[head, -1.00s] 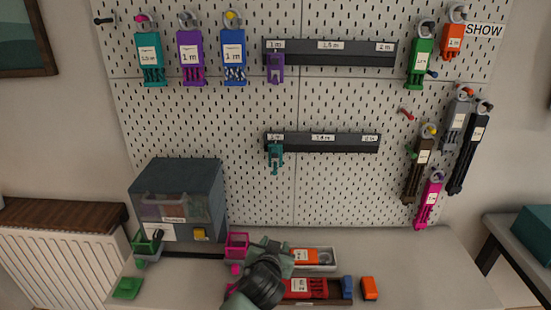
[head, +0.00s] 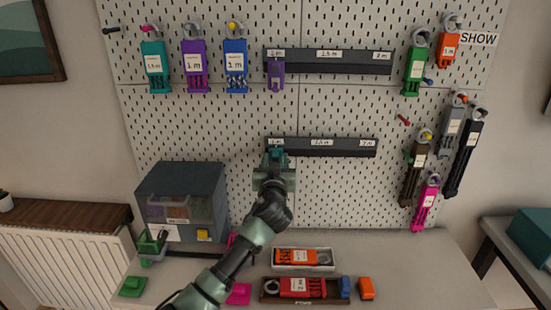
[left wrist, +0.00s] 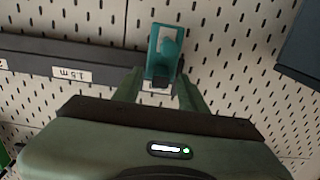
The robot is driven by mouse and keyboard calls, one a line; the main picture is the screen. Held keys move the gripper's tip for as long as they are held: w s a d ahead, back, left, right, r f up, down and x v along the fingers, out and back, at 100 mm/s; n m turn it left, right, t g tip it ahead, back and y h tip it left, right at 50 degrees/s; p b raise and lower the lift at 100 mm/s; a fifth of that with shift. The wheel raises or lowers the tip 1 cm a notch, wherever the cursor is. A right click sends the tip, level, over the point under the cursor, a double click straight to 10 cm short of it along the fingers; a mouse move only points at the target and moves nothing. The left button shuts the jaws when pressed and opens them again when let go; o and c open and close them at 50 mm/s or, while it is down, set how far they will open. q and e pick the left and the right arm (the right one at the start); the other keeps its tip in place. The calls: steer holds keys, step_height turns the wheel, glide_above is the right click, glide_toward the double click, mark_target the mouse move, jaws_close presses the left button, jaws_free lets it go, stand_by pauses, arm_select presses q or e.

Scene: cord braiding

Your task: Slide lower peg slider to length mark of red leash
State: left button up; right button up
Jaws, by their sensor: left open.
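The lower rail (head: 335,147) is a dark bar on the pegboard with marks along it, the right one seeming to read 2 m. Its teal peg slider (left wrist: 165,42) sits at the left end, by the first mark. My left gripper (left wrist: 160,88) is open, with a finger on either side of the slider's near end; contact is unclear. In the head view my left gripper (head: 274,164) partly hides the slider. The red leash (head: 302,287) lies in a brown tray (head: 268,298) on the table, its label seeming to read 2 m. My right gripper is out of view.
An upper rail (head: 340,62) carries a purple slider (head: 276,74). Several leashes hang on the board, at upper left and on the right. An orange leash (head: 297,256) lies in a light tray. A grey bin box (head: 180,195) stands on the left.

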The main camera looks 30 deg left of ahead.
arm_select(q)
steer(key=shift+w+a, duration=0.1)
steer(key=shift+w, duration=0.05)
jaws_close()
stand_by(1.4)
